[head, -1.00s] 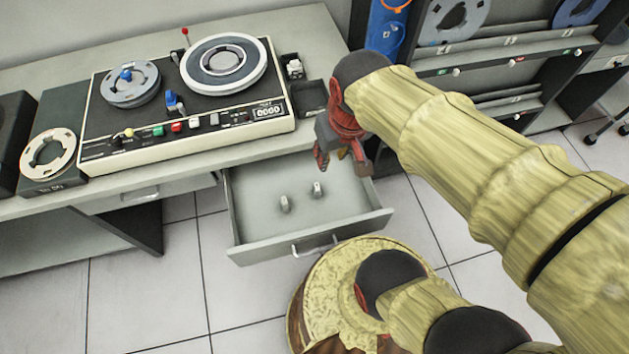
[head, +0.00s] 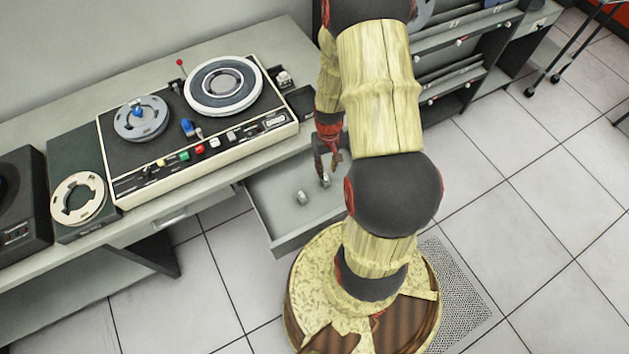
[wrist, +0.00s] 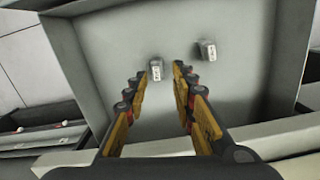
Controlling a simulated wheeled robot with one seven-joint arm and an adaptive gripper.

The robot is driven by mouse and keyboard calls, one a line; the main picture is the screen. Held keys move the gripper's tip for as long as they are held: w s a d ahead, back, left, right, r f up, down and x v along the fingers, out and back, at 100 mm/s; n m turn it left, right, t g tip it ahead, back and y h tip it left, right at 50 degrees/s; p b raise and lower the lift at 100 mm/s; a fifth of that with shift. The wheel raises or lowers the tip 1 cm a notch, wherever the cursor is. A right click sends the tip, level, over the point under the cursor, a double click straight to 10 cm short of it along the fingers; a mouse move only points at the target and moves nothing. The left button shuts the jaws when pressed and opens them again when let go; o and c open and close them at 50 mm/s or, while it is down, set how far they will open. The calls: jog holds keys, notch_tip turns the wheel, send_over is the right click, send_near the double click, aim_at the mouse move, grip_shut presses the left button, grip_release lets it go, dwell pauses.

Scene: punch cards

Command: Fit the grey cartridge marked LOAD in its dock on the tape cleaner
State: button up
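Two small grey cartridges lie in the open drawer (head: 285,229), which also shows in the wrist view (wrist: 105,58). In the wrist view, one cartridge (wrist: 156,69) is between and beyond my fingertips, with a pale label whose marking is too small to read. The other cartridge (wrist: 207,49) lies to its right, also with an unreadable label. In the head view they show at the left (head: 302,197) and beside my fingers (head: 326,181). My gripper (head: 325,165) is open and empty over the drawer; its fingers show in the wrist view (wrist: 158,90). I cannot make out the dock.
A tape machine (head: 200,152) with two reels and coloured buttons stands on the desk. A dark unit with a cream reel (head: 78,198) stands left of it. A small dark holder with a pale piece (head: 284,79) is behind its right end. The drawer walls surround the cartridges.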

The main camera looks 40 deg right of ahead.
aim_at(326, 177)
jog(key=shift+w+d+f+n+t+b, duration=0.3)
jog(key=shift+w+d+f+b, duration=0.1)
jog(key=shift+w+d, duration=0.3)
notch_tip(326, 177, down, 9)
jog(key=b, duration=0.6)
jog(key=shift+r, duration=0.15)
grip_shut()
jog(key=shift+r, duration=0.1)
